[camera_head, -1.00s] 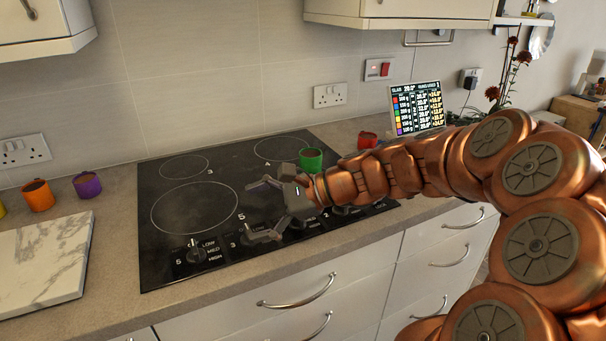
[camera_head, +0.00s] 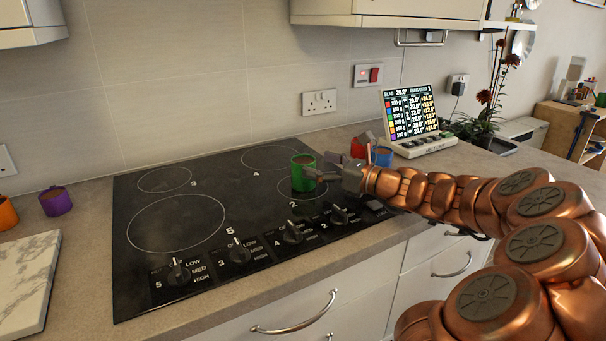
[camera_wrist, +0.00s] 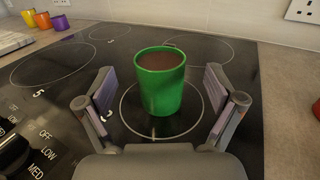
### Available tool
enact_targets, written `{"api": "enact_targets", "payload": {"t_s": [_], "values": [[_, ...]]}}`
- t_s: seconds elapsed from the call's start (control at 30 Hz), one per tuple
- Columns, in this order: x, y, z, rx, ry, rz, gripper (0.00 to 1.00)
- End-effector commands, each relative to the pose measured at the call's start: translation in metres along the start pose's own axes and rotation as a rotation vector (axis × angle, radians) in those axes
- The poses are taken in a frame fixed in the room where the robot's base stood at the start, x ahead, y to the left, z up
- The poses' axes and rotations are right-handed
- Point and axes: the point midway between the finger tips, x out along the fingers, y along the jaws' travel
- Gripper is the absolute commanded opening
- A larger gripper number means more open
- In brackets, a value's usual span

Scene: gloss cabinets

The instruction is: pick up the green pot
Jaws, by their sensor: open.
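The green pot (camera_head: 302,172) stands upright on the ring marked 2 of the black hob, with brown contents near its rim. It also shows in the wrist view (camera_wrist: 161,84), centred ahead of my gripper. My gripper (camera_head: 332,165) is open, just to the right of the pot in the head view. In the wrist view my gripper (camera_wrist: 161,98) has one finger on each side of the pot, with gaps between fingers and pot. The pot's lower part sits slightly beyond the fingers. Nothing is held.
The black hob (camera_head: 185,262) has several knobs along its front edge. A red pot (camera_head: 361,146) and a blue pot (camera_head: 382,156) stand close behind my gripper, near a display (camera_head: 410,112). A purple pot (camera_head: 55,201) and a marble board (camera_head: 25,280) are at left.

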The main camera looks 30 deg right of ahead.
Motion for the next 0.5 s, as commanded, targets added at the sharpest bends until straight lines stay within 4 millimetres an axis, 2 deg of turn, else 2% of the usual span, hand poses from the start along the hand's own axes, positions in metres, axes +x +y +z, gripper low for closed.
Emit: {"api": "enact_targets", "payload": {"t_s": [0.3, 0.5], "values": [[0.036, 0.001, 0.001, -0.001, 0.002, 0.000, 0.93], [0.048, 0.000, 0.001, -0.002, 0.002, -0.001, 0.93]]}}
